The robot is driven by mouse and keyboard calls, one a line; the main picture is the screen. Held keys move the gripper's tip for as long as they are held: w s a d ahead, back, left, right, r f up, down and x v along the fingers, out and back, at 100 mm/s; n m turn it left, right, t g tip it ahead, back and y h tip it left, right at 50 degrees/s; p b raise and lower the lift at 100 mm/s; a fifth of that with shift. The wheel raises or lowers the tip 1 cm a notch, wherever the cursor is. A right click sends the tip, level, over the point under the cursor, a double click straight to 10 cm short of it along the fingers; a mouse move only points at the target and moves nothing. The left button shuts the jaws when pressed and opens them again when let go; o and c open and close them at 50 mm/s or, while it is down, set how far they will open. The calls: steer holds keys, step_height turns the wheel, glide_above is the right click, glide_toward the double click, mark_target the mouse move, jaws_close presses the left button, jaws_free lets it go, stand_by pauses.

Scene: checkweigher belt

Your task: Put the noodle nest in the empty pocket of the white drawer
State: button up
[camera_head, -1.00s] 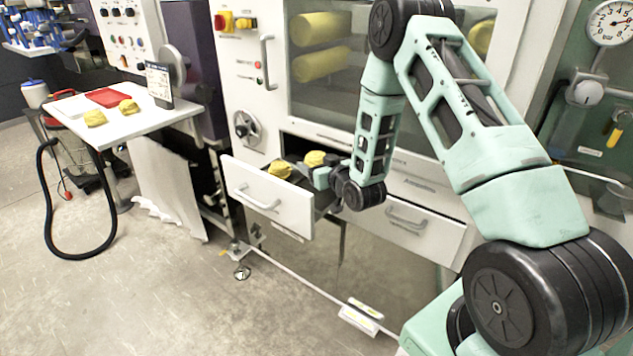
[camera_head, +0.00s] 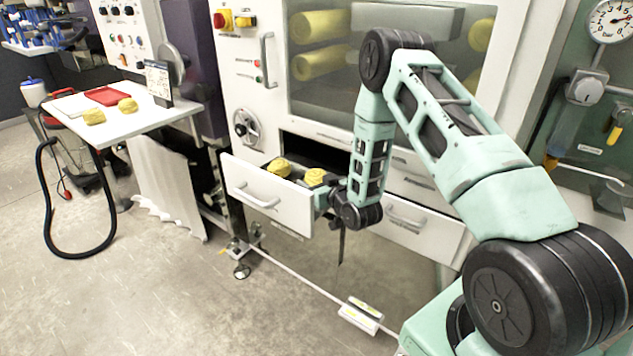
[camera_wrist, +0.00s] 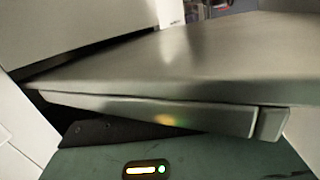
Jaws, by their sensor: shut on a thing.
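The white drawer (camera_head: 266,203) stands pulled out, low in the machine's front. One yellow noodle nest (camera_head: 279,166) sits inside it, to the left. Another yellow noodle nest (camera_head: 315,177) is at its right end, just above my gripper (camera_head: 320,192) in the picture. My gripper is shut on this nest; the fingers are mostly hidden by the drawer front and my wrist. The pockets and the nest's underside cannot be made out. The wrist view shows no nest, only a close grey surface and bar.
A white table (camera_head: 140,122) at the left holds two more yellow nests (camera_head: 95,117) and a red tray (camera_head: 107,96). A closed drawer (camera_head: 425,236) lies right of the open one. The machine's glass window (camera_head: 330,110) rises behind.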

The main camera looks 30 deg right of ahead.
steer(key=shift+f+b, duration=0.3)
steer(key=shift+f, duration=0.1)
steer(key=o, duration=1)
steer(key=shift+o, duration=0.2)
steer(key=shift+r, duration=0.15)
steer(key=shift+r+p, duration=0.25)
steer(key=shift+p, duration=0.2)
steer(key=s+r+b, duration=0.1)
steer(key=s+r, duration=0.1)
steer(key=s, duration=0.9)
steer(key=shift+s+a+r, duration=0.15)
steer(key=shift+s+a, duration=0.1)
steer(key=shift+s, duration=0.15)
